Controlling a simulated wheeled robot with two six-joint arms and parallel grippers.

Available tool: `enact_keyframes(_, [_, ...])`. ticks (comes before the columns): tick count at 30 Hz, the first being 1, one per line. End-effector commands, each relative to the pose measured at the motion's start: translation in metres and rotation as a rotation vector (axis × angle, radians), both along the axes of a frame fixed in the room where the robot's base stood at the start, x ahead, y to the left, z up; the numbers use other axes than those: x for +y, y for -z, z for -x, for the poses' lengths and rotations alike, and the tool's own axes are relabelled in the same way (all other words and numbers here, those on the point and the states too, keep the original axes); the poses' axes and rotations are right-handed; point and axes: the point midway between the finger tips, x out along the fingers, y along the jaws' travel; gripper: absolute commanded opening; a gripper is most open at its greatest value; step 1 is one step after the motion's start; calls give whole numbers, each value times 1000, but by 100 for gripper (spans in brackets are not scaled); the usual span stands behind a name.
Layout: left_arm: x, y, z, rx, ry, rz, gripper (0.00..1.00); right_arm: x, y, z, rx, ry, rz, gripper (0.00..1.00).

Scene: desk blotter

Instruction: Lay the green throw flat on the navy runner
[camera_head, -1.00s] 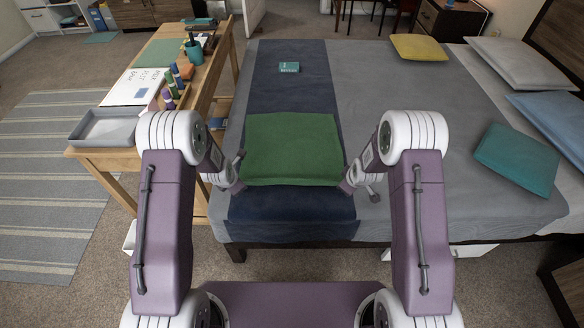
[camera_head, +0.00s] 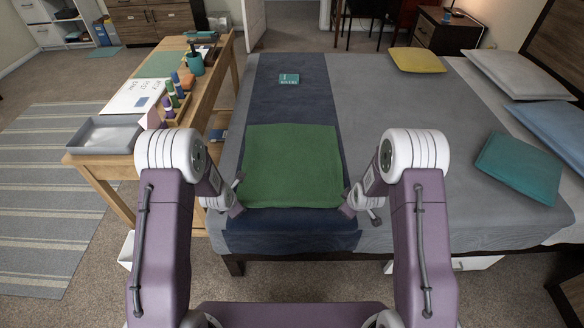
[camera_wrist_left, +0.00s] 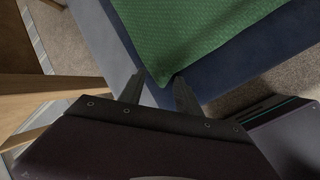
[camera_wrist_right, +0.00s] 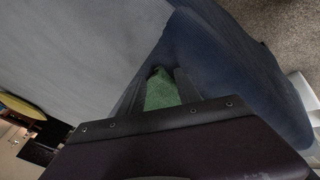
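The green throw (camera_head: 292,165) lies spread out on the navy runner (camera_head: 293,229), with dark runner showing beyond it and in front of it. It looks flat, with no clear fold in the head view. My left gripper (camera_head: 238,195) is at its near left corner; in the left wrist view the fingers (camera_wrist_left: 160,82) stand apart with the throw's corner (camera_wrist_left: 185,45) at their tips. My right gripper (camera_head: 350,197) is at the near right corner; in the right wrist view the fingers (camera_wrist_right: 160,75) stand apart with a green corner (camera_wrist_right: 162,92) between them.
A teal book (camera_head: 289,79) lies on the runner's far part. The grey bed cover (camera_head: 400,100) bears a yellow cushion (camera_head: 418,59) and a teal cushion (camera_head: 518,167) at the right. A wooden desk (camera_head: 112,168) with a grey tray (camera_head: 103,135) stands at the left.

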Motion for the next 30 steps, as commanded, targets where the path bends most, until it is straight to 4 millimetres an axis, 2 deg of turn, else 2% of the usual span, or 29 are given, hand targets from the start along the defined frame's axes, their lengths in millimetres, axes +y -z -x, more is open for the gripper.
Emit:
enact_keyframes(4, [0,-7,1,-3,0,0,40,0,-6,2,-1,0,0,40])
enact_keyframes(8, [0,-30,10,-4,0,0,40,0,-30,10,-5,0,0,40])
enact_keyframes(18, [0,-81,51,-4,0,0,40,0,-81,51,-4,0,0,40])
enact_keyframes(22, [0,-90,60,0,1,0,40,0,-89,60,0,-1,0,40])
enact_keyframes(30, [0,-90,60,0,1,0,40,0,-90,60,0,-1,0,40])
